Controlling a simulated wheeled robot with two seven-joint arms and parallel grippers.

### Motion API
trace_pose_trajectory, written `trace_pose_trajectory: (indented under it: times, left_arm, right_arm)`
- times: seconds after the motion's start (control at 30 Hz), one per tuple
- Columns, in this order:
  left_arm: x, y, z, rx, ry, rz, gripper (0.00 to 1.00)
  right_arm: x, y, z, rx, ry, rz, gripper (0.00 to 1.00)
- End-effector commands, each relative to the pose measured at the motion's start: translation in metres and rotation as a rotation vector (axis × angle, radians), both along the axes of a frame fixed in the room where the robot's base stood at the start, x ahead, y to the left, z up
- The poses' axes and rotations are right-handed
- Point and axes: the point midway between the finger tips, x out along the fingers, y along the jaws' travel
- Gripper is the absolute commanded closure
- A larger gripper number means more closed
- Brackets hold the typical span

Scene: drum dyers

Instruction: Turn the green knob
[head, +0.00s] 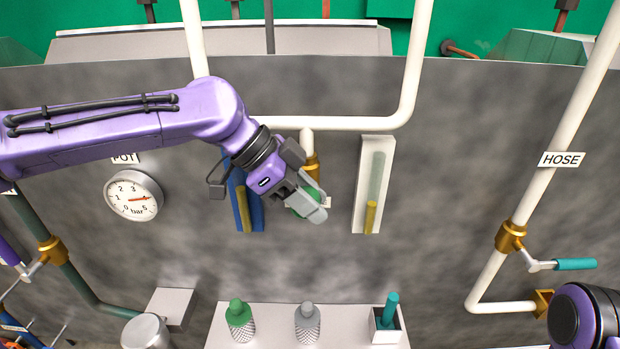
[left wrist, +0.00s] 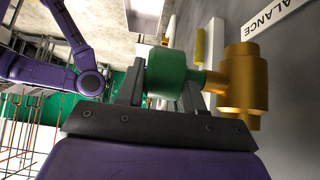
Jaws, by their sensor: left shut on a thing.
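The green knob (left wrist: 167,72) sits on a brass valve body (left wrist: 243,80) on the grey panel, below a white pipe. My left gripper (left wrist: 163,92) has one finger on each side of the knob and is shut on it. In the head view the knob (head: 312,188) is partly hidden behind the left gripper (head: 308,204), and the brass valve (head: 312,165) shows just above it. My right gripper is not in view.
A pressure gauge (head: 133,196) is on the left, and level tubes (head: 371,185) flank the valve. A teal-handled hose valve (head: 575,264) is at right. A shelf (head: 270,338) below holds a green-topped (head: 239,310) and a grey-topped (head: 307,314) piece.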

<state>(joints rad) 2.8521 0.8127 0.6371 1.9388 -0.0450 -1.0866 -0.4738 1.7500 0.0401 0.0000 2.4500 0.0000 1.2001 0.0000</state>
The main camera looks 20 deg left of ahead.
Motion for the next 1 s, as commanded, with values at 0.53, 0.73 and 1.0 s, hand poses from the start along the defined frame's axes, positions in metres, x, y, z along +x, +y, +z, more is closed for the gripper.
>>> trace_pose_trajectory:
  times: [0.53, 0.73, 1.0]
  left_arm:
    - [0.0012, -0.0025, -0.0017, 0.278, 0.077, 0.001, 0.94]
    - [0.0010, -0.0027, -0.0022, 0.302, 0.085, 0.000, 0.94]
    - [0.0009, -0.0026, -0.0024, 0.304, 0.086, 0.000, 0.94]
  right_arm:
    - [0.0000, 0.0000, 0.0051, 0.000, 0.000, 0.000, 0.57]
    - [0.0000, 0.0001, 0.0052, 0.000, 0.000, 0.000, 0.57]
    - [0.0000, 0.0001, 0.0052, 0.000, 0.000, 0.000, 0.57]
